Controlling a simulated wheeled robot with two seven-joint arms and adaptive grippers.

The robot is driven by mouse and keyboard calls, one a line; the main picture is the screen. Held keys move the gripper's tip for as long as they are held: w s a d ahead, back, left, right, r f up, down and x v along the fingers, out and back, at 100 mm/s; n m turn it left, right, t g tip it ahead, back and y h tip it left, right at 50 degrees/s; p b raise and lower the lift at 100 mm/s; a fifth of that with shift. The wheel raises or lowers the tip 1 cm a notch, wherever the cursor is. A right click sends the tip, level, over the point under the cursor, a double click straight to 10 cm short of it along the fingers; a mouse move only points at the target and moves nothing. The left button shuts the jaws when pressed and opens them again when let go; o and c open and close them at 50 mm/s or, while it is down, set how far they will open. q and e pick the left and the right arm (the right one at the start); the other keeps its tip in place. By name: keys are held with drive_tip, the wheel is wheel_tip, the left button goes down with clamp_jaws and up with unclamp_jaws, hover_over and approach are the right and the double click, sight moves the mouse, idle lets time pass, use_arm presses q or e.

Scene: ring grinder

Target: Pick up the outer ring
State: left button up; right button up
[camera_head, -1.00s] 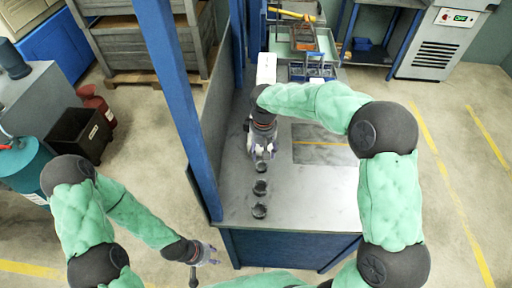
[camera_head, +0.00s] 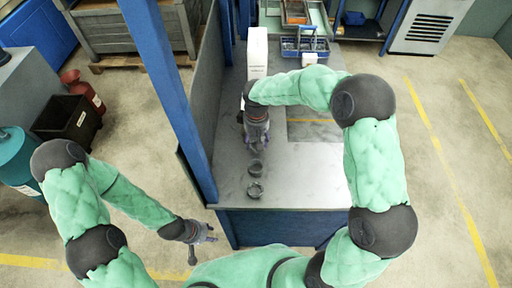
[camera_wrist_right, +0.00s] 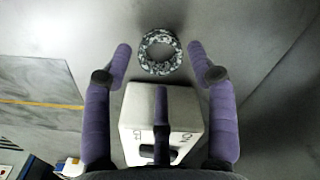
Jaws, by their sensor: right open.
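In the right wrist view one speckled grey ring (camera_wrist_right: 148,61) lies flat on the bench between the spread purple fingertips of that gripper (camera_wrist_right: 158,54), which is open and empty. No contact shows. Which ring is the outer one, I cannot tell. My left gripper (camera_head: 203,238) hangs over the floor left of the bench, fingers spread and empty.
A white box (camera_head: 257,52) stands on the bench behind my right gripper and shows below the ring in the wrist view (camera_wrist_right: 130,110). A blue post (camera_head: 165,85) and panel border the bench's left side. A blue basket (camera_head: 305,47) stands farther back.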

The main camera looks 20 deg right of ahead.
wheel_tip(320, 180, down, 2)
drive_tip(key=shift+f, duration=0.25)
drive_tip(key=c, duration=1)
drive_tip(key=shift+o, duration=0.2)
drive_tip(key=shift+r, duration=0.15)
drive_tip(key=shift+r, duration=0.55)
wheel_tip(320, 180, up, 2)
drive_tip(key=shift+r+p, duration=0.15)
drive_tip(key=shift+p, duration=0.15)
drive_tip(key=w+d+r+p, duration=0.3)
drive_tip(key=w+d+r, duration=0.3)
drive_tip(key=d+r, duration=0.3)
drive_tip(key=shift+d+r, duration=0.25)
drive_tip(key=shift+d, duration=1.6)
